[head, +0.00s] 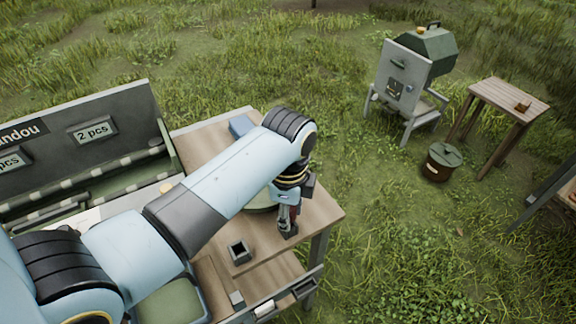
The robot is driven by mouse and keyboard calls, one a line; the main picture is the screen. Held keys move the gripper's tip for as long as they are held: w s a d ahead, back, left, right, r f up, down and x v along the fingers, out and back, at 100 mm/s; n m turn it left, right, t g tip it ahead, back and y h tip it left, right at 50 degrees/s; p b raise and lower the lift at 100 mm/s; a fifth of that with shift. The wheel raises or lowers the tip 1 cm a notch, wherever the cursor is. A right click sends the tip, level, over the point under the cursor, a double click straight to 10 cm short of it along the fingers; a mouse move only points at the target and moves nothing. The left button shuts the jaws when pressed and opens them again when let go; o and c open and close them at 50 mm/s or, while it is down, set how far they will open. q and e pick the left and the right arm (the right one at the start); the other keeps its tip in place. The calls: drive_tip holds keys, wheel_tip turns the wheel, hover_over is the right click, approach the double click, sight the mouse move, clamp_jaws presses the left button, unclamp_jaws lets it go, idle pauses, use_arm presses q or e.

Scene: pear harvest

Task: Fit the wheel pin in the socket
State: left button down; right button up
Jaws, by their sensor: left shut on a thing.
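My left gripper (288,228) points down over the right part of the wooden table (322,215). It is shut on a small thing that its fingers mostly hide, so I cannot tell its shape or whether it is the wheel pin. A small dark, square, open-topped block (240,251) stands on the table to the left of and nearer than the gripper, apart from it. I cannot tell whether this is the socket. A round green thing (258,205) shows partly behind my arm. My right gripper is out of view.
A grey rack (78,128) with "2 pcs" labels stands at the left. A blue thing (240,126) lies at the table's back edge. On the grass stand a green-topped machine (408,70), a lidded bucket (442,162) and a small wooden table (508,98). My left arm covers much of the table.

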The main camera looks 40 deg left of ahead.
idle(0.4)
use_arm(q)
drive_tip(key=shift+f, duration=0.5)
drive_tip(key=shift+c, duration=2.1)
unclamp_jaws()
drive_tip(key=shift+r, duration=0.1)
drive_tip(key=shift+a+r+p, duration=0.1)
drive_tip(key=shift+r+p, duration=0.55)
drive_tip(key=shift+r, duration=2.3)
